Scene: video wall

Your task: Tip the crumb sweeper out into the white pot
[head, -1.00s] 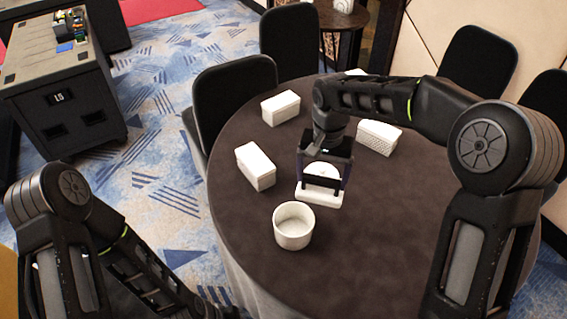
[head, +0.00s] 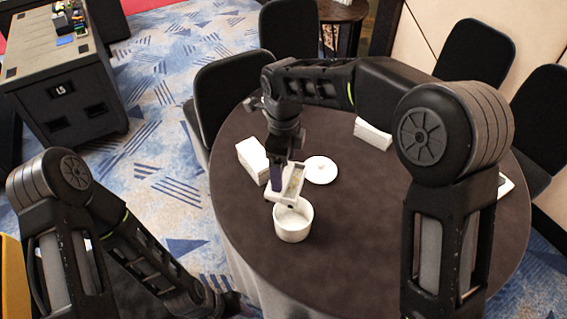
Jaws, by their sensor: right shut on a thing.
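The white pot (head: 293,228) stands upright and open on the dark round table, near its left edge. My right gripper (head: 287,178) is shut on the crumb sweeper (head: 284,197), a small white tray-like thing with a tan-looking inside. The sweeper is tilted just above the back rim of the pot, and I cannot tell whether they touch. The pot's inside is partly hidden by the sweeper. My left gripper (head: 232,304) is low at the bottom edge, away from the pot, dark and too unclear to read.
A round white lid (head: 321,171) lies on the table (head: 400,230) behind the pot. White boxes stand to the left (head: 252,160) and at the back (head: 373,133). A white item (head: 505,185) is at the right edge. Black chairs ring the table. The table's front is clear.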

